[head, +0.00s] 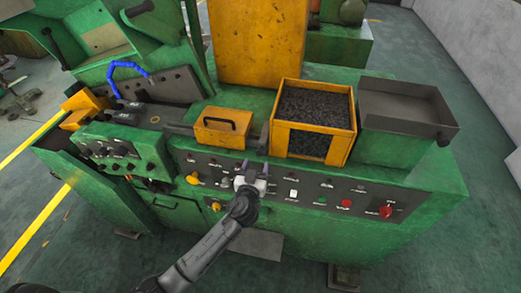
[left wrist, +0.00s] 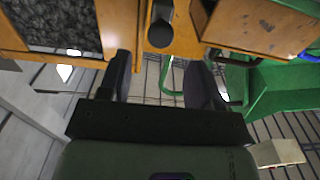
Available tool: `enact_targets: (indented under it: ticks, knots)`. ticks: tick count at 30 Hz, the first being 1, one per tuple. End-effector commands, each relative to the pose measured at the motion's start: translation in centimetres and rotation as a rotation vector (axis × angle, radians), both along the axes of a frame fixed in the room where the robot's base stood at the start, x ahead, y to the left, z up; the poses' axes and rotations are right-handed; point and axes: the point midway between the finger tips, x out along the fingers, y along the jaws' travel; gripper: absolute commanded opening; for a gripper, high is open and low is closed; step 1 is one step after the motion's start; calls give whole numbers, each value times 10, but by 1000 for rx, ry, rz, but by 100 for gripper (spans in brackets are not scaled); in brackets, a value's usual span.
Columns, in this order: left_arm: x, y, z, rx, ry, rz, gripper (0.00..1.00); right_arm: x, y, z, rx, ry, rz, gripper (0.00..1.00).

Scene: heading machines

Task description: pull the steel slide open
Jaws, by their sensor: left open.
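A flat grey steel bar (head: 180,129) shows beside the small orange box (head: 224,127) on the green machine; I cannot tell for sure that it is the steel slide. My left gripper (head: 254,169) is open and empty in front of the machine's control panel, below the gap between the orange box and the pellet bin. In the left wrist view a dark rounded part (left wrist: 161,30) on an orange piece lies beyond my open fingers (left wrist: 163,65), apart from them. My right gripper is not seen.
An orange bin (head: 314,120) full of dark pellets stands right of the small box, and a grey steel tray (head: 405,106) stands further right. The control panel (head: 320,192) has several buttons and a red knob (head: 385,211). The floor at the right is clear.

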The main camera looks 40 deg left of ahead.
Motion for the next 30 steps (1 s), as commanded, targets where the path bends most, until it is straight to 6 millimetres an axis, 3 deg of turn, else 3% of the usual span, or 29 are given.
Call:
enact_targets:
  ticks: [6, 12, 28, 30]
  knots:
    - [33, 18, 2, 3, 0, 2, 58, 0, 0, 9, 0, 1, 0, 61]
    - [52, 26, 1, 2, 1, 0, 58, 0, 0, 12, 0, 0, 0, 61]
    - [61, 31, 0, 0, 1, 1, 58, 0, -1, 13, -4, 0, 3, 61]
    - [61, 31, 0, 0, 1, 1, 52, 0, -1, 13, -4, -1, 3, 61]
